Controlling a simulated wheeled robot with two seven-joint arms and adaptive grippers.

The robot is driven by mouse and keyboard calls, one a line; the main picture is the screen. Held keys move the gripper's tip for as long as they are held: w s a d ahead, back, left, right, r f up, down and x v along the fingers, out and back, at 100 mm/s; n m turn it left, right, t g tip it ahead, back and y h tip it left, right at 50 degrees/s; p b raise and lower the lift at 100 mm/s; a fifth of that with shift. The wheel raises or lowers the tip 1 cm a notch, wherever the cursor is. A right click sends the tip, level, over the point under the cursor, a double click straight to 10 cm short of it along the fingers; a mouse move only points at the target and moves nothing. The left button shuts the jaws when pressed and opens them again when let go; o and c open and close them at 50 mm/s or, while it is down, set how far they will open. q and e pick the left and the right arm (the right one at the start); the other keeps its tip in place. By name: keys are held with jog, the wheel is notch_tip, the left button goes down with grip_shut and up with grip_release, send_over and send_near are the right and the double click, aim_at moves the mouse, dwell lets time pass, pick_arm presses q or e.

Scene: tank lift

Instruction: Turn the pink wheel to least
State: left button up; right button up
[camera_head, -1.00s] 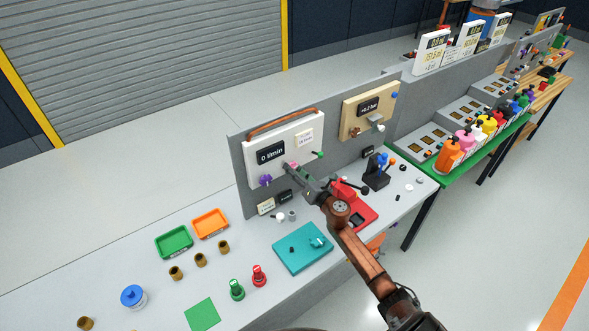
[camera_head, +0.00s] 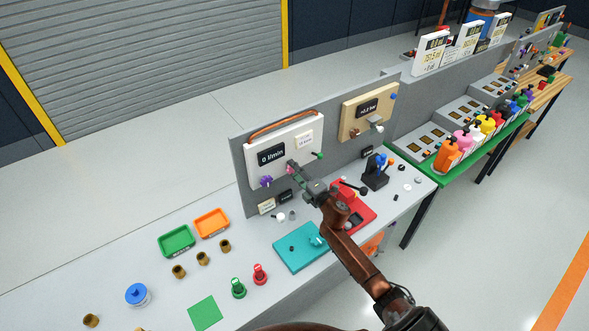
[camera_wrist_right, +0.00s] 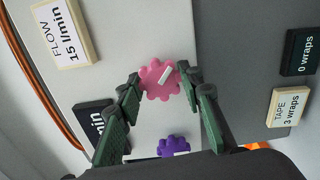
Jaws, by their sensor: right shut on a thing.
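The pink wheel (camera_wrist_right: 158,81) is a lobed knob with a white pointer mark, on a white panel (camera_wrist_right: 110,25). My right gripper (camera_wrist_right: 160,86) has its green fingers on either side of the wheel's rim and is shut on it. In the head view my right gripper (camera_head: 294,170) reaches the panel and mostly hides the wheel. The dark display (camera_head: 271,155) reads 0 l/min. A card (camera_wrist_right: 63,32) reads FLOW 15 l/min. My left gripper is out of view.
A purple wheel (camera_wrist_right: 174,146) sits close beside the pink one, and a green lever (camera_head: 318,155) is on the panel's other side. A copper hose (camera_head: 283,125) runs along its top. A red device (camera_head: 362,213) stands on the bench under my right arm.

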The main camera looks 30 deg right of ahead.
jog(key=shift+d+m+p, duration=0.1)
jog(key=shift+m+p, duration=1.8)
jog(key=shift+m, duration=3.1)
jog(key=shift+f, duration=0.1)
jog(key=o, duration=1.2)
jog(key=shift+c, duration=0.2)
jog(key=s, duration=1.2)
jog(key=shift+d, duration=0.4)
